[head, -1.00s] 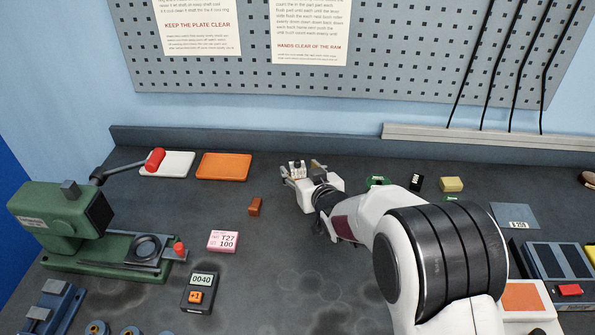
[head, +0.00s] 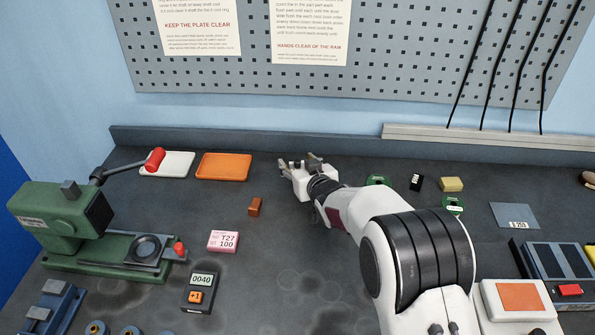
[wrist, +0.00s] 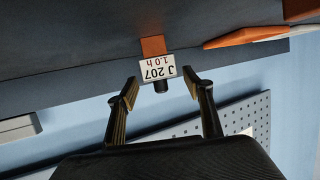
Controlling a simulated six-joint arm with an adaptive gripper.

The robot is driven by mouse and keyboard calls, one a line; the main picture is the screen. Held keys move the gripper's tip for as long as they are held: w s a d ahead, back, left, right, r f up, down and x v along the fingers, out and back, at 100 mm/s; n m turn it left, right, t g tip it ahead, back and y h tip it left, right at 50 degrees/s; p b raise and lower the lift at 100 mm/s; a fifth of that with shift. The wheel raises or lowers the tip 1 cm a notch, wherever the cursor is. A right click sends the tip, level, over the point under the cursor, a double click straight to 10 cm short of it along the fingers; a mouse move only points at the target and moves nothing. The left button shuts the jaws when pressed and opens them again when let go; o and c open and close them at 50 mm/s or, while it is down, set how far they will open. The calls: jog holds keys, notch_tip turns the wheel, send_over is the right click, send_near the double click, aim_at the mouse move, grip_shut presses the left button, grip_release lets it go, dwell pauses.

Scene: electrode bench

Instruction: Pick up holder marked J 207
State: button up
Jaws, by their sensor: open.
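The holder marked J 207 (wrist: 152,48) shows in the wrist view, orange-brown with a white label reading J 207 and 1.0 h upside down, and a black stub at its lower end. It lies ahead of the gap between the fingers of my gripper (wrist: 163,92), which are apart with nothing visibly held. In the head view my gripper (head: 300,165) is open near the back of the bench, right of the orange tray. A small brown block (head: 255,206) stands left of and in front of it; whether this is the same holder I cannot tell.
The orange tray (head: 223,167) and white tray (head: 172,163) lie to the left. A green press (head: 62,225), a pink T27 100 block (head: 223,241) and a 0040 meter (head: 199,291) stand at front left. Green, black and yellow pieces lie right of my gripper.

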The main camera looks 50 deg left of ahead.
aim_at(298, 160)
jog(key=shift+c, duration=0.4)
grip_shut()
jog(key=shift+r, duration=0.1)
jog(key=shift+r, duration=5)
